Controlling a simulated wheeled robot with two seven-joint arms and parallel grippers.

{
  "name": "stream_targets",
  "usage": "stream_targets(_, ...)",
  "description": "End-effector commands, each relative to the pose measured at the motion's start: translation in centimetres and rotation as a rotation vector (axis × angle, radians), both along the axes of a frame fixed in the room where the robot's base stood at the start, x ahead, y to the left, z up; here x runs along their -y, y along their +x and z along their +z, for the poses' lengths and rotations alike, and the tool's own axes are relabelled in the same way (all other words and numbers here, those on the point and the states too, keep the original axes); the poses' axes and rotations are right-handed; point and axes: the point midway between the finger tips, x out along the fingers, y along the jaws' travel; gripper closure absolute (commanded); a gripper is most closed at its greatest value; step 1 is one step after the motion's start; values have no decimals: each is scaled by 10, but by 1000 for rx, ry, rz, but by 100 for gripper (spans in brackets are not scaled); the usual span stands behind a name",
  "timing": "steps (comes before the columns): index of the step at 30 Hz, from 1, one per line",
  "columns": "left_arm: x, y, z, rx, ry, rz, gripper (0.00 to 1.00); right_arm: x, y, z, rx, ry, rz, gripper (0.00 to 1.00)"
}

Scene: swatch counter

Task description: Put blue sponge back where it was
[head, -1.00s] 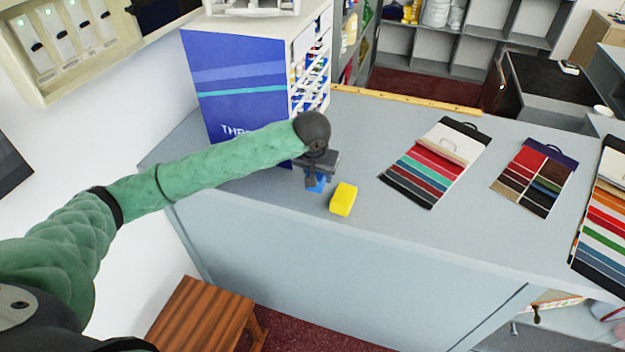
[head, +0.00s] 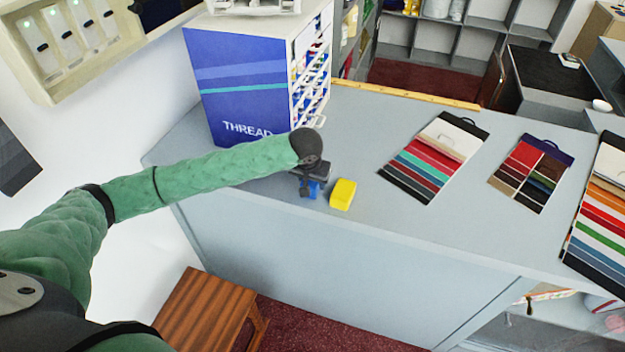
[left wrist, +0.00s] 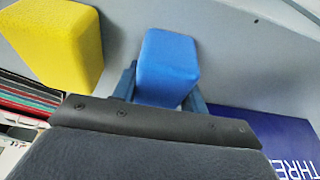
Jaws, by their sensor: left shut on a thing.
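The blue sponge (head: 314,188) is between the fingers of my left gripper (head: 311,190), low over the grey counter and left of a yellow sponge (head: 343,194). In the left wrist view the blue sponge (left wrist: 168,68) sits between the two fingers of my left gripper (left wrist: 160,88), which is shut on it. The yellow sponge (left wrist: 58,42) is to its left there, apart from it. In the head view my gripper hides part of the blue sponge. I cannot tell whether it touches the counter. My right gripper is not in view.
A blue thread cabinet (head: 240,92) stands on the counter (head: 400,222) behind my left arm. Several fabric swatch cards, one with stripes (head: 436,158), lie to the right. A yellow ruler (head: 410,95) runs along the back edge. A wooden stool (head: 207,310) is on the floor in front.

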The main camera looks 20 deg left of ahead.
Motion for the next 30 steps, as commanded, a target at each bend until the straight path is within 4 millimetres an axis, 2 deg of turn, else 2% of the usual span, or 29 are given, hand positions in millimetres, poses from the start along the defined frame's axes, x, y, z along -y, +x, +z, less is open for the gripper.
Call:
stream_targets(5, 0, 0, -4, -1, -1, 0, 78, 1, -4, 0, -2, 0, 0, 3)
stream_targets(6, 0, 0, -4, -1, -1, -1, 51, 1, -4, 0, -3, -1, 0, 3)
stream_targets(9, 1, -1, -5, -2, -1, -1, 35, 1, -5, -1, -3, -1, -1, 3)
stream_targets(18, 2, -1, -5, -3, -1, -2, 35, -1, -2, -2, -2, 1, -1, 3)
stream_targets(23, 2, -5, 8, -1, -3, -3, 35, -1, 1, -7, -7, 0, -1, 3)
stream_targets(25, 1, -8, 20, 0, -1, -3, 35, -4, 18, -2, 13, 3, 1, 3)
stream_targets(30, 0, -17, 53, 3, -1, -3, 35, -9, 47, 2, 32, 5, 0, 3)
